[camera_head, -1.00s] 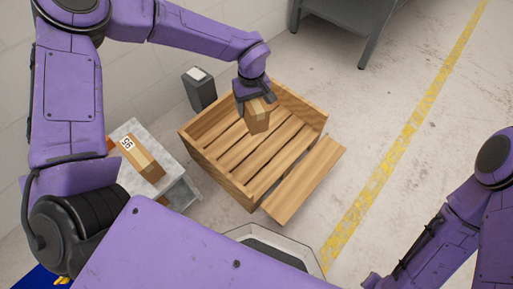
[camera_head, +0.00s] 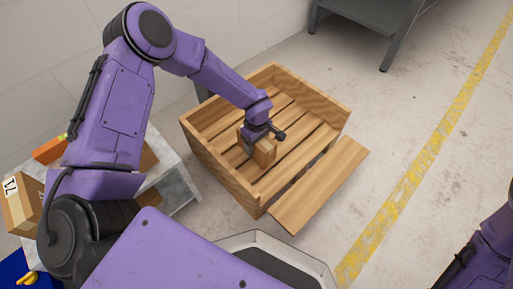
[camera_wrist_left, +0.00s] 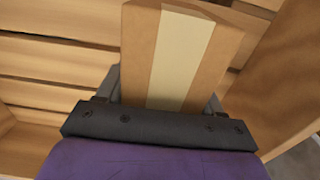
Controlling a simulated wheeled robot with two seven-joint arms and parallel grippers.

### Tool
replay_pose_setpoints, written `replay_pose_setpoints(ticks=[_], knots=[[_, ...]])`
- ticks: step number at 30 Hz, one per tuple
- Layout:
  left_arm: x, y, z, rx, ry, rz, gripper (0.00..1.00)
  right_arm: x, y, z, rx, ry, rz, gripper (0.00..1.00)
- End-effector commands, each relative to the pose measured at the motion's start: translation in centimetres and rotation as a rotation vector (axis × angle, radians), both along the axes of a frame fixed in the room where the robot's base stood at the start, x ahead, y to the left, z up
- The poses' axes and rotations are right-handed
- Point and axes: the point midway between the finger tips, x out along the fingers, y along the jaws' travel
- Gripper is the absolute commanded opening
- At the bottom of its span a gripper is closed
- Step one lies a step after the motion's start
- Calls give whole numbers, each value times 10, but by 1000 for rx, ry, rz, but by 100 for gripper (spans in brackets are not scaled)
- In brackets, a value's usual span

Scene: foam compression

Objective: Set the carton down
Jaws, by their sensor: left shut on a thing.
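A small brown carton (camera_head: 265,152) is in my left gripper (camera_head: 257,140), low inside the wooden slatted crate (camera_head: 333,95), near its left side. In the left wrist view the carton (camera_wrist_left: 138,50) has a pale tape strip along its middle, and the gripper's fingers (camera_wrist_left: 165,92) are shut on its two sides. Wooden slats lie behind it. I cannot tell whether the carton's bottom touches the crate floor. My right gripper is out of view; only part of that arm shows at the lower right.
A wooden panel (camera_head: 320,185) slopes out from the crate's near right side. A grey side table (camera_head: 178,185) with cartons, one labelled (camera_head: 20,208), stands at the left, partly behind my arm. A dark workbench (camera_head: 375,22) is at the back. The floor right of the crate is clear.

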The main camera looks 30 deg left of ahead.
Motion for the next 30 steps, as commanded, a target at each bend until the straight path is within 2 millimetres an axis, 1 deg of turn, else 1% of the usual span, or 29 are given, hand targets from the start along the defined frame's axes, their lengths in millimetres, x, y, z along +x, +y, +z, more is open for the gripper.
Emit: replay_pose_setpoints(ticks=[1, 2, 4, 10, 13, 14, 15, 16, 25, 26, 28, 30], knots=[[1, 0, -8, 0, -2, -1, 14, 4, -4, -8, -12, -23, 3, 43], [1, 0, -9, 0, -2, -1, 14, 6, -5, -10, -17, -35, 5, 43], [1, 0, -10, 0, -3, -1, 14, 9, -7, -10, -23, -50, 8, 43], [1, 0, -9, -1, -3, -1, 14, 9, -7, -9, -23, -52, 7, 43], [1, 0, -12, -1, -2, -1, 14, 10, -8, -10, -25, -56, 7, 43], [0, 0, -12, 0, 0, -1, 69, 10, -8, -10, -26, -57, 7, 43], [0, 0, -12, 0, 0, -1, 82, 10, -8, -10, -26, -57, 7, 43], [0, 0, -12, 0, 0, -1, 92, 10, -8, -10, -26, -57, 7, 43], [0, 0, -10, 1, -1, -2, 92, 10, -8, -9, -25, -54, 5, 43], [1, 0, -8, 0, -2, -2, 92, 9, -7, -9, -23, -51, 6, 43], [1, 0, 1, -1, -2, 0, 92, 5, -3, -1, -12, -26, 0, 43], [0, 0, 14, -2, -2, 0, 92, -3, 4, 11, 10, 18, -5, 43]])
